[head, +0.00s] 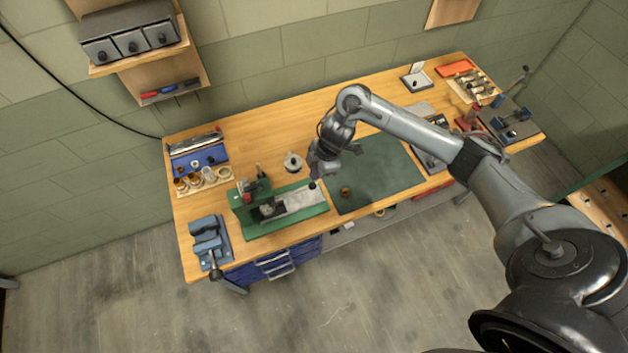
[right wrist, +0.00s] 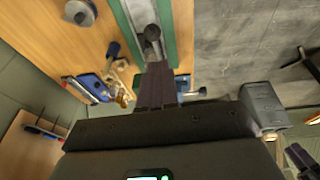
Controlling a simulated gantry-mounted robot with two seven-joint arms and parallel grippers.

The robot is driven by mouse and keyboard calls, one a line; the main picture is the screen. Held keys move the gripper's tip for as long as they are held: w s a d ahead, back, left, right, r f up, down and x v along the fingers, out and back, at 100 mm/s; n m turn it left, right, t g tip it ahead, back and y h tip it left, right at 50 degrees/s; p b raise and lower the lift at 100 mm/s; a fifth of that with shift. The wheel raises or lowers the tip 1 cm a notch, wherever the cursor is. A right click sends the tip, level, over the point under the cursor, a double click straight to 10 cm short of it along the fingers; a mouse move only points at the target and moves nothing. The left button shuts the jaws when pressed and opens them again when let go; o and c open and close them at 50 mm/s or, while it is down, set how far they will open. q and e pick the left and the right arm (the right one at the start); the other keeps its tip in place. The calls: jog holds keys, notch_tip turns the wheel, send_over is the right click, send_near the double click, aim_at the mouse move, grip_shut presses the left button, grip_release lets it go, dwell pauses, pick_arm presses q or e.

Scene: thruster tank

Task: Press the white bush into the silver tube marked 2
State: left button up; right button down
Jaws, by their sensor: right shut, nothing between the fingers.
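My right gripper (head: 313,182) is over the right end of the green press (head: 285,208), near its silver bed. Its dark fingers (right wrist: 157,82) are closed together and empty in the right wrist view, pointing toward the press bed (right wrist: 146,15). A row of short tubes (head: 208,173), some brass-coloured and some silvery, stands on a wooden rack at the bench's left. Their marks are too small to read, so I cannot tell which is 2. Small pale parts (head: 195,164) lie in the blue tray; I cannot tell whether one is the white bush. My left gripper is out of view.
A blue vise (head: 208,240) sits at the front left corner. A round grey item (head: 292,162) stands behind the press. Tools crowd the right end.

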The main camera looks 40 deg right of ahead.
aim_at(311, 186)
jog(key=x, duration=0.2)
jog(key=d+x, duration=0.1)
jog(key=x, duration=0.1)
jog(key=shift+a+f+p, duration=0.15)
jog(key=shift+f+p, duration=0.25)
jog(key=shift+f, duration=0.05)
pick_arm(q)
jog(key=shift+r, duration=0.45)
pick_arm(e)
jog(key=shift+w+f, duration=0.2)
jog(key=shift+f, duration=0.45)
